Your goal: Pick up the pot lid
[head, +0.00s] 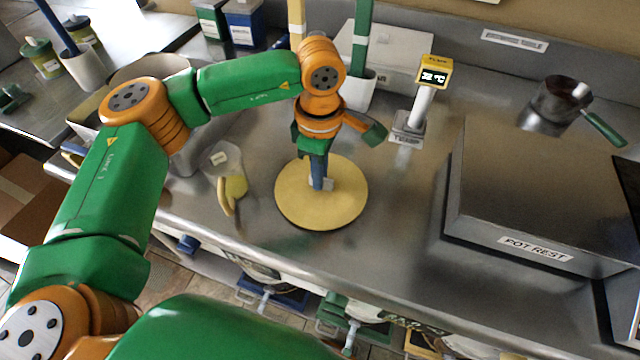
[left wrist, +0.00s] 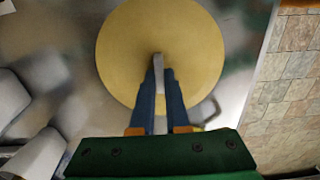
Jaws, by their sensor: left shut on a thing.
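The pot lid (head: 295,206) is a flat, round, pale yellow disc over the steel counter in the middle of the head view. It fills the upper middle of the left wrist view (left wrist: 190,35). My left gripper (head: 319,184) is above the lid's centre with its fingers pointing down. In the left wrist view its two blue fingers (left wrist: 160,72) are shut on the lid's grey handle (left wrist: 158,62). I cannot tell whether the lid touches the counter or hangs just above it. My right gripper is not in view.
A yellow-topped temperature display (head: 434,76) stands behind the lid. A raised block labelled "POT REST" (head: 535,248) is at right, with a small saucepan (head: 560,100) behind it. A yellow-ended item (head: 234,188) lies left of the lid. Counter between lid and block is clear.

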